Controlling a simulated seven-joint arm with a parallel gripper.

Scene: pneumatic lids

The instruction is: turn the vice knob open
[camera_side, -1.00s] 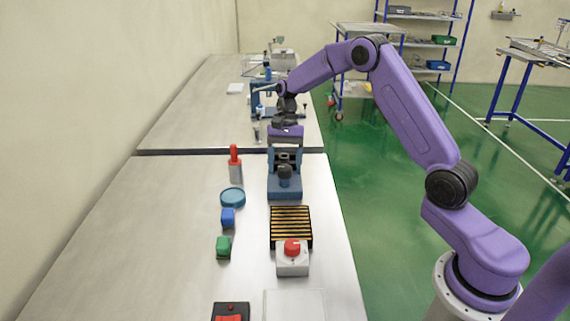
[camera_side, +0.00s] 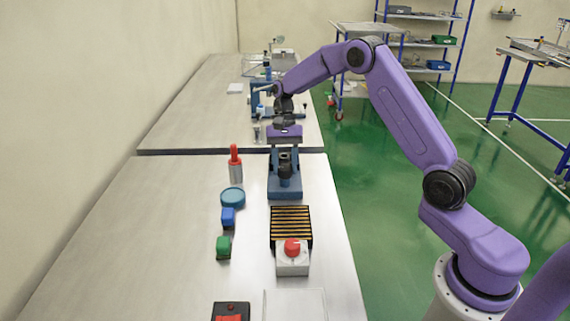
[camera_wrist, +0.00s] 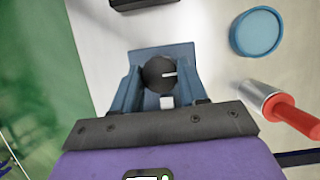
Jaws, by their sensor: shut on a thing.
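The blue vice (camera_side: 285,192) stands on the near table close to its right edge. Its round black knob (camera_side: 285,171) rises above it. In the wrist view the knob (camera_wrist: 158,73) is near the middle, with a white mark pointing right. My gripper (camera_side: 285,157) points down over the vice and is shut on the knob. The exact contact of the fingertips is hard to see. The purple gripper body fills the bottom of the wrist view.
Nearer are a striped black box (camera_side: 291,224) and a red-button box (camera_side: 292,261). The table's left is clear.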

